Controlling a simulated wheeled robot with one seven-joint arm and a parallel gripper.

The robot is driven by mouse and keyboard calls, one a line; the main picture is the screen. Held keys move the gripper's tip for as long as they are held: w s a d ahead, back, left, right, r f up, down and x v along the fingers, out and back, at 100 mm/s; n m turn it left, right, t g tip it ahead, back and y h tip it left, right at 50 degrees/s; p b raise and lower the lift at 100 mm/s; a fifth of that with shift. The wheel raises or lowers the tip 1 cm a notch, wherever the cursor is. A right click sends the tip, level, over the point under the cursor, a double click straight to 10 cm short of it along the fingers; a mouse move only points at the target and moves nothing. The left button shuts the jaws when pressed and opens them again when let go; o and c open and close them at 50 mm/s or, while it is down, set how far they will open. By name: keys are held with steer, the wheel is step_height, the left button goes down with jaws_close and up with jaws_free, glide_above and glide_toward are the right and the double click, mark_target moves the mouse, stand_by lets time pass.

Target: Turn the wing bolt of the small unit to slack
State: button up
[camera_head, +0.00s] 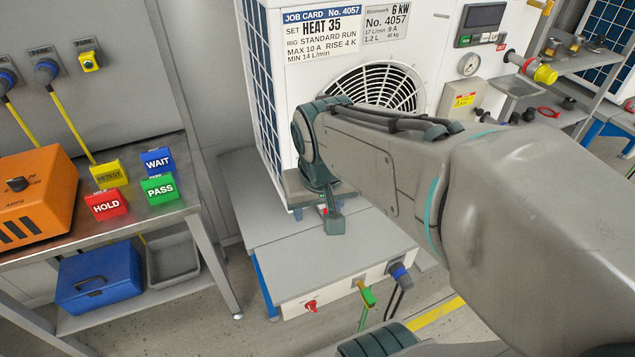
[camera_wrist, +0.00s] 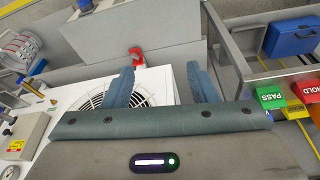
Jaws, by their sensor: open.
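The white unit (camera_head: 425,45) with a round fan grille (camera_head: 375,88) and a job card stands on the grey bench (camera_head: 285,240). The unit also shows in the wrist view (camera_wrist: 60,100). A small red piece (camera_wrist: 137,56) sits at the unit's foot, ahead of my fingers; I cannot tell for sure whether it is the wing bolt or which way it is turned. In the head view it is mostly hidden behind my gripper (camera_head: 334,222). In the wrist view my gripper (camera_wrist: 160,67) is open and empty, its fingers apart over the unit's front edge.
A red knob (camera_head: 311,305) and plugged connectors (camera_head: 400,273) are on the bench front. A side table (camera_head: 120,225) at left holds an orange box (camera_head: 35,195) and coloured sign blocks. A pipe stub with a yellow end (camera_head: 545,74) sticks out of the unit's right side.

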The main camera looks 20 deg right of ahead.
steer(key=w+d+f+m+b, duration=0.2)
steer(key=w+d+f+b, duration=0.2)
steer(key=w+f+b, duration=0.3)
steer(key=w+d+f+m+h+b, duration=0.1)
steer(key=w+d+f+b, duration=0.4)
steer(key=f, duration=1)
steer(key=w+d+f+m+h+b, duration=0.1)
steer(key=w+d+f+m+b, duration=0.3)
steer(key=w+f+b, duration=0.6)
steer(key=shift+d+f+b, duration=0.45)
steer(key=shift+f+b, duration=0.35)
steer(key=shift+b, duration=0.45)
steer(key=shift+h, duration=0.3)
steer(key=c, duration=1)
